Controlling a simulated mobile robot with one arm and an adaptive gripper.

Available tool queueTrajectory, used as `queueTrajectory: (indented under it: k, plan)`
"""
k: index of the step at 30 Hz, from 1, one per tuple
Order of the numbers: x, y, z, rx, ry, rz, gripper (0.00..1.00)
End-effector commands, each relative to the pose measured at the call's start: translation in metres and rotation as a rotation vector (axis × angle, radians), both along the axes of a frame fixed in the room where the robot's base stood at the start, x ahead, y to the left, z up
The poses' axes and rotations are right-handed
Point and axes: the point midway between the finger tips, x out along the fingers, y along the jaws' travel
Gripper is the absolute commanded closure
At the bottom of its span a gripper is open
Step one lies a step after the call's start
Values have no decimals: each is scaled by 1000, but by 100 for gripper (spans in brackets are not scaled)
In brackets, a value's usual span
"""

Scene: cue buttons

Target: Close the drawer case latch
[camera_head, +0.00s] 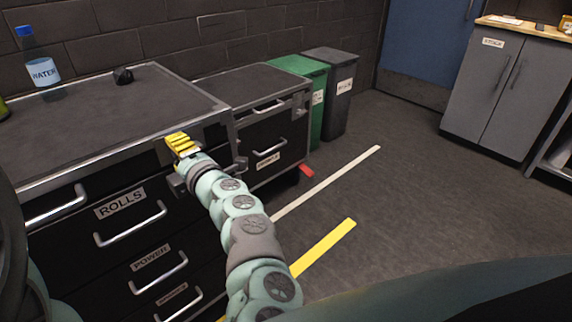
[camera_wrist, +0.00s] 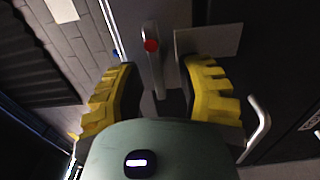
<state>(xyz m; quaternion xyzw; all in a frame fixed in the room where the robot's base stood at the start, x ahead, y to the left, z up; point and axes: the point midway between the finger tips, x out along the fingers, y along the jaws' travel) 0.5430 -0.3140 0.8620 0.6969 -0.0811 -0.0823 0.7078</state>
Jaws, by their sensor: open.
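The black drawer case (camera_head: 70,225) stands at the left in the head view, with silver handles and labels such as ROLLS and POWER. My gripper (camera_head: 181,146) is at the upper right corner of its front. In the wrist view a silver lever with a red round end, apparently the latch (camera_wrist: 153,68), shows ahead, between the yellow fingers in the picture. My gripper (camera_wrist: 160,75) is open, with a gap on both sides of the lever. I cannot tell whether a finger touches it. In the head view the gripper hides the latch.
A second, lower drawer unit (camera_head: 270,137) stands just right of the case. Green (camera_head: 310,95) and grey bins (camera_head: 341,90) stand beyond.

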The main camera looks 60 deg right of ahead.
Motion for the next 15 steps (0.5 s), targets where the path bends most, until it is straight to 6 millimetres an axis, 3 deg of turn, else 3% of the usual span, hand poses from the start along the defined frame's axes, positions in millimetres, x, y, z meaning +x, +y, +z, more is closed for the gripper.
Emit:
queueTrajectory:
  k: [15]
  plan:
    - [-76,14,-1,1,4,-14,63]
